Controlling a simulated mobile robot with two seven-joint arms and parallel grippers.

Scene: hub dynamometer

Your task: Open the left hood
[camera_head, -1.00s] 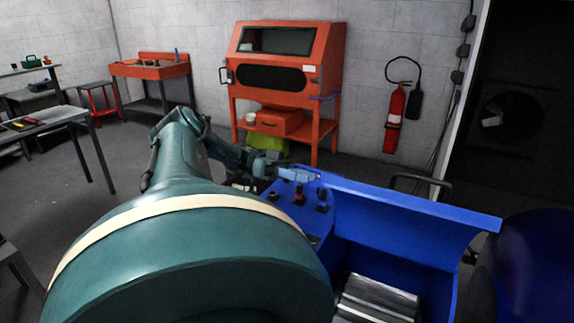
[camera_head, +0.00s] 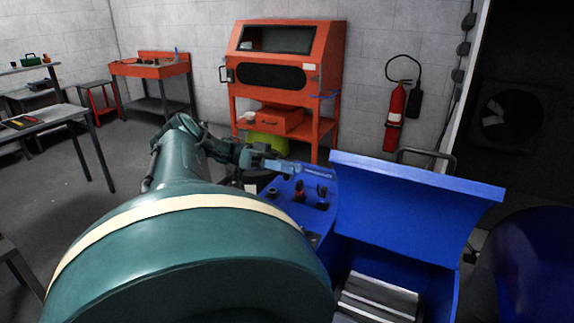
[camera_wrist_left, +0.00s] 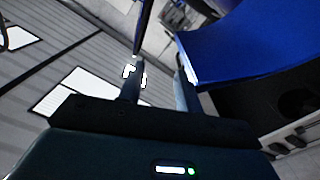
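The left hood (camera_head: 410,215) is a blue panel on the blue machine. It stands raised and steeply tilted in the head view, with metal rollers (camera_head: 378,298) exposed in the opening below it. My left gripper (camera_head: 287,167) is just left of the hood's upper left corner, above the machine's control panel, with a gap to the hood there. In the left wrist view my left gripper (camera_wrist_left: 162,75) has its fingers apart with nothing held between them. A blue panel (camera_wrist_left: 250,45) lies close to the right finger; I cannot tell whether they touch. My right gripper is out of view.
The control panel (camera_head: 308,198) with several knobs sits left of the hood. A dark blue rounded form (camera_head: 535,265) stands at the right. An orange cabinet (camera_head: 283,80) and a red fire extinguisher (camera_head: 394,118) are at the back wall.

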